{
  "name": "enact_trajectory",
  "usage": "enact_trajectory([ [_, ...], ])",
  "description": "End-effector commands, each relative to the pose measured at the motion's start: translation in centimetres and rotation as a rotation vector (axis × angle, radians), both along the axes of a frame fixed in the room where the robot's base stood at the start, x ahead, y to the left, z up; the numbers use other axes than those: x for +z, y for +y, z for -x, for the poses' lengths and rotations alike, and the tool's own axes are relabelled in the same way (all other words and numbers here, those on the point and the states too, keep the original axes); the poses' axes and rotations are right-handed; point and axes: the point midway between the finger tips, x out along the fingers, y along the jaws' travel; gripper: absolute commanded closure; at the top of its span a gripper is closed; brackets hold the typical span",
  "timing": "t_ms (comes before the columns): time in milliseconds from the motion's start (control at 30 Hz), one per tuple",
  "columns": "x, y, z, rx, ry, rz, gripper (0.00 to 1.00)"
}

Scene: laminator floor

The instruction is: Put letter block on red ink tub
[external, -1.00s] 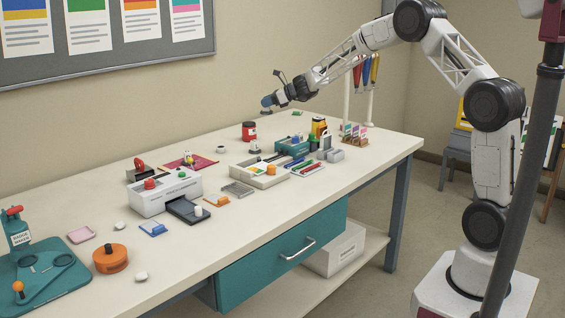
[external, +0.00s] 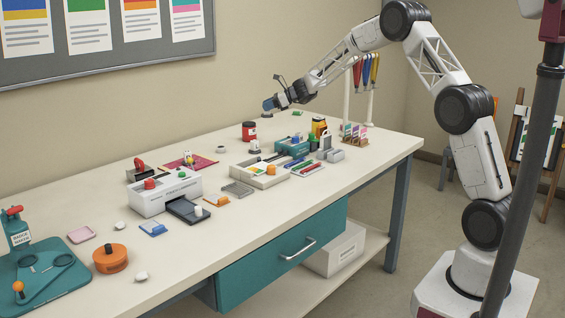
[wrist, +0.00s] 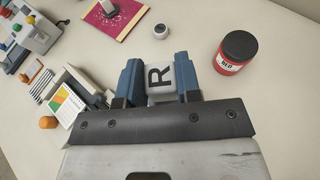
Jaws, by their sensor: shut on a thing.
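The letter block (wrist: 160,78), white with a black R, is between the blue fingers of my gripper (wrist: 160,82) in the wrist view. My gripper is shut on it. The external view shows my gripper (external: 270,104) in the air above the back of the table; the block is too small to make out there. The red ink tub (wrist: 235,54), a red jar with a black lid and a RED label, stands upright to the right of the held block in the wrist view, apart from it. In the external view the tub (external: 249,131) is below and left of my gripper. Its lid is bare.
A small white round item (wrist: 160,31) is on the table left of the tub, near a magenta mat (wrist: 118,15). A tray with cards (wrist: 70,103) lies left of my gripper. Pens, holders and a teal box (external: 292,146) stand right of the tub in the external view.

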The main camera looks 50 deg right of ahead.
Motion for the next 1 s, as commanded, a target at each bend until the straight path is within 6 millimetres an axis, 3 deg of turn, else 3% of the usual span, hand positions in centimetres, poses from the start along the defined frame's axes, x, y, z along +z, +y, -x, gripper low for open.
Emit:
enact_trajectory([
  [400, -1.6, -1.5, -0.9, 0.054, 0.0, 0.0, 1.0],
  [1000, -2.0, -1.9, -1.0, 0.07, -0.001, 0.001, 1.0],
])
